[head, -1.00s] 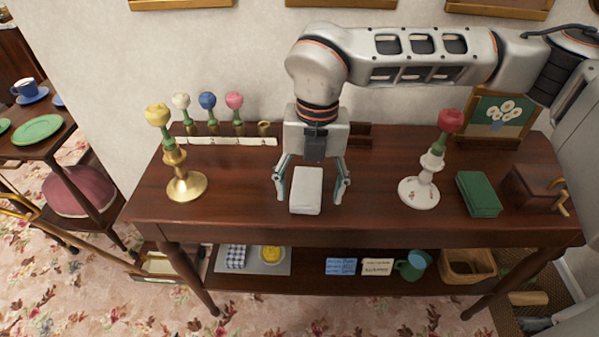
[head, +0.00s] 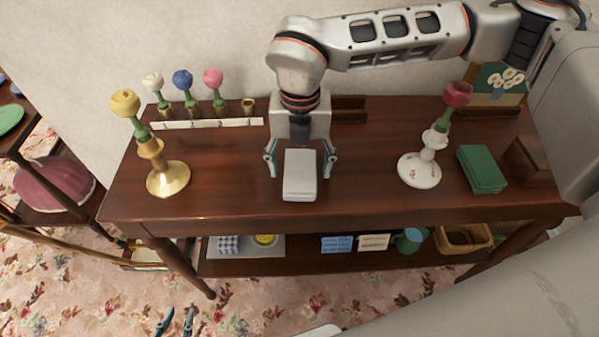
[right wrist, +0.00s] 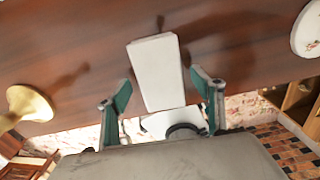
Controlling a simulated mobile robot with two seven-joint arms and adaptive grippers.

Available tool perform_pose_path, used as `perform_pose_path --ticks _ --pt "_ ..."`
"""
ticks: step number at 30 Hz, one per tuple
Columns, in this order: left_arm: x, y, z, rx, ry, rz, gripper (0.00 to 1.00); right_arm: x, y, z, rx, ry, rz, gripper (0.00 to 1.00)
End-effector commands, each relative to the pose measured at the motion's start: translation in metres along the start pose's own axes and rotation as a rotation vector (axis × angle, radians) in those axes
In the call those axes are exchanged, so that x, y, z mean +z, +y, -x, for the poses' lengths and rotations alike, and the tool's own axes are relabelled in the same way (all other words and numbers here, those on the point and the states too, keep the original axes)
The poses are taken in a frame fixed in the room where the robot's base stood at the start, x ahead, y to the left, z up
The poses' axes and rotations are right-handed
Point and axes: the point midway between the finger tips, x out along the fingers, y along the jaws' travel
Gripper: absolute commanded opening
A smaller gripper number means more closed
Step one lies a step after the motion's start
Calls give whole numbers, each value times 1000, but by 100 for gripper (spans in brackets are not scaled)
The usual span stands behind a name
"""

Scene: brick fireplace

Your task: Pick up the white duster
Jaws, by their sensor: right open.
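The white duster (head: 300,176) is a white block lying on the dark wooden table (head: 235,190) near its front middle. My right gripper (head: 300,174) is open, with one teal finger on each side of the duster and a gap on both sides. In the right wrist view the duster (right wrist: 155,72) lies between and beyond the open right gripper's fingertips (right wrist: 158,86). My left gripper (head: 177,320) shows only its fingers at the bottom edge, apart and empty, over the floor.
A gold candlestick (head: 168,180) stands left of the duster, and a white candlestick (head: 420,170) right. A green book (head: 482,170) lies further right. Several flowers stand in small holders behind a white strip (head: 205,124). The table is bare between duster and candlesticks.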

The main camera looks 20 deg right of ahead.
Motion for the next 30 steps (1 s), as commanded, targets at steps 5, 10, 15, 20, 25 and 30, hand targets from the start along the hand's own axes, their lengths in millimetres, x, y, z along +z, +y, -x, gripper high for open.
perform_pose_path --ticks 5,10,15,20,25,30 --pt "-5 -4 -4 -6 10 -5 25 0 0 -15 0 1 0 67" --pt "-9 -7 -5 -11 17 -6 25 0 0 -13 0 0 0 64" --pt "-7 -6 -4 -10 15 -5 25 0 0 -13 0 0 0 26" --pt "-6 -5 -3 -9 13 -4 25 0 0 -14 0 0 0 25" --pt "-6 -5 -3 -8 12 -4 25 0 0 -13 0 0 0 25" --pt "-8 -5 -2 -8 15 -3 25 1 0 -2 1 -2 -1 25"
